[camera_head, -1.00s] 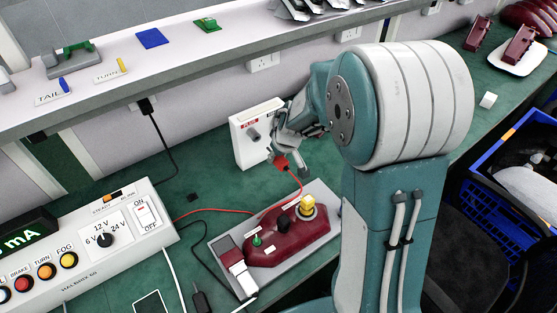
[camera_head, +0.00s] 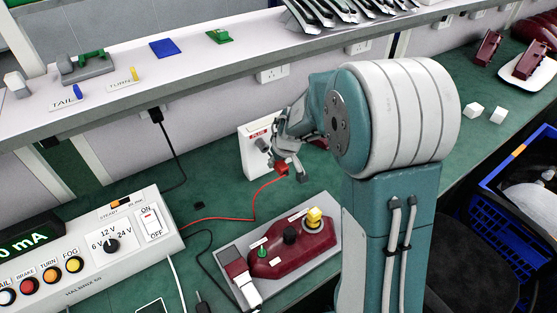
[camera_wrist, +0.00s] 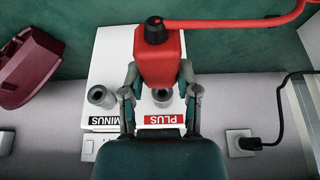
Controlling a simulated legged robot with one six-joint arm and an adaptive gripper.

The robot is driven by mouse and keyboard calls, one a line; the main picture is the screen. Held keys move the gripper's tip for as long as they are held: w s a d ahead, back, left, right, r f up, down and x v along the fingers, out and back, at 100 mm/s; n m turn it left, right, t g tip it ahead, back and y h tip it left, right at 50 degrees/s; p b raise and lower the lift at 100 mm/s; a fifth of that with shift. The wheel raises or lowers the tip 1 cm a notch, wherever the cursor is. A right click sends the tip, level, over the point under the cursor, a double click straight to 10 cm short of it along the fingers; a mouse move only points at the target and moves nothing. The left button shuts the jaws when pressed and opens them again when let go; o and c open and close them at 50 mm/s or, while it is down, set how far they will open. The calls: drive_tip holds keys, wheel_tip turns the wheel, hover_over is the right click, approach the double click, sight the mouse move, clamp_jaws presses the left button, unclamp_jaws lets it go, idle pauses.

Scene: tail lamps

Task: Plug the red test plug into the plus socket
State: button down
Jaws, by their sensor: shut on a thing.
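The red test plug (camera_wrist: 158,58) is held between the two fingers of my gripper (camera_wrist: 160,92), which is shut on it. Its red cable runs off to the right in the wrist view. The plus socket (camera_wrist: 162,98), a grey round socket above the red PLUS label (camera_wrist: 162,120), shows partly between the fingers, overlapped by the plug. The minus socket (camera_wrist: 102,97) is clear to the left. In the head view, my gripper (camera_head: 288,166) and the red plug (camera_head: 282,169) are in front of the white socket box (camera_head: 253,160). I cannot tell the gap to the socket.
A dark red tail lamp (camera_head: 300,252) lies on a grey plate below my gripper. The power supply (camera_head: 120,245) stands at the left. The red cable (camera_head: 245,214) crosses the green bench. A shelf (camera_head: 200,75) runs above the back.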

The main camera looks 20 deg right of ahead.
sight(270, 154)
drive_tip(key=shift+a, duration=0.25)
drive_tip(key=shift+d, duration=0.1)
drive_tip(key=shift+w+d, duration=0.1)
drive_tip(key=shift+d, duration=0.2)
drive_tip(key=shift+w, duration=0.15)
drive_tip(key=shift+w+a, duration=0.3)
drive_tip(key=shift+w, duration=0.25)
drive_tip(key=shift+w, duration=0.15)
drive_tip(key=shift+w+a, duration=0.2)
drive_tip(key=shift+w, duration=0.25)
drive_tip(key=shift+w+a, duration=0.2)
drive_tip(key=shift+w, duration=0.15)
idle(0.6)
